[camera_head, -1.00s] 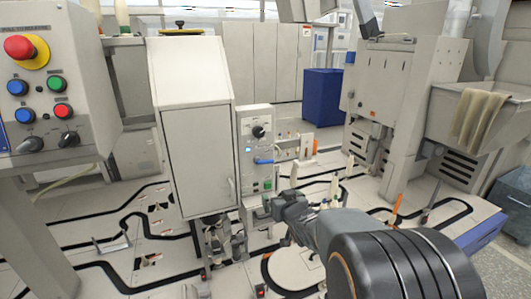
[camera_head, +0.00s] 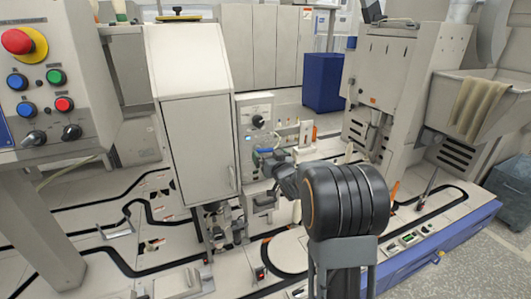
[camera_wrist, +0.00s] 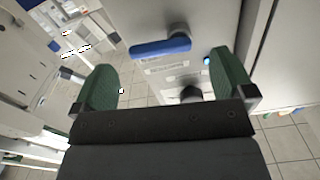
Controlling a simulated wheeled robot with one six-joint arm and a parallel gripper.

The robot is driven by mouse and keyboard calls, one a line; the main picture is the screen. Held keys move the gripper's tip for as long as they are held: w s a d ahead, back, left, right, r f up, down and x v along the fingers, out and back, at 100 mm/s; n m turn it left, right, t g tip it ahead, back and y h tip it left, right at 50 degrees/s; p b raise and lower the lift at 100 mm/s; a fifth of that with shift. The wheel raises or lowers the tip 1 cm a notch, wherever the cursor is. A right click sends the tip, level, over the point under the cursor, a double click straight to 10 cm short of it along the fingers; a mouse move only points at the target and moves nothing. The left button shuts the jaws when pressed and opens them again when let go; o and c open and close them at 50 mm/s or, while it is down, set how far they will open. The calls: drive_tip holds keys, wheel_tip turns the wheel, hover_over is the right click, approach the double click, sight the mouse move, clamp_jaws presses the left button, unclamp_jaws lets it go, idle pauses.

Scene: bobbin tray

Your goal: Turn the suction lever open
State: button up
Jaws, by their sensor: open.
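The blue suction lever (camera_wrist: 160,47) is on the front of a light grey panel, just ahead of my gripper in the wrist view. Its dark round pivot is at the lever's right end there, and the handle extends left. In the head view only a little of the lever (camera_head: 264,150) shows beside my gripper. My gripper (camera_wrist: 165,72) is open, with green finger pads spread to either side of the lever. Nothing is between the pads that I can see touching them. In the head view my gripper (camera_head: 270,162) is close to the panel.
A black knob (camera_head: 258,121) is above the lever on the panel (camera_head: 243,110). A tall grey cabinet (camera_head: 197,130) stands left of it. Pale upright pieces (camera_head: 306,133) stand to the right. A control box with a red button (camera_head: 17,41) is at far left.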

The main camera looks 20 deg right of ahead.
sight(266, 150)
drive_tip(key=shift+w, duration=1.8)
drive_tip(key=shift+c, duration=0.5)
drive_tip(key=c, duration=0.8)
drive_tip(key=shift+f+n+b, duration=0.1)
drive_tip(key=shift+n+b, duration=0.3)
drive_tip(key=shift+b, duration=0.3)
drive_tip(key=shift+r+n, duration=0.25)
drive_tip(key=shift+n, duration=0.05)
drive_tip(key=o, duration=0.9)
drive_tip(key=shift+s, duration=0.15)
drive_tip(key=s, duration=1.3)
drive_tip(key=shift+s+p, duration=0.3)
drive_tip(key=shift+p, duration=0.05)
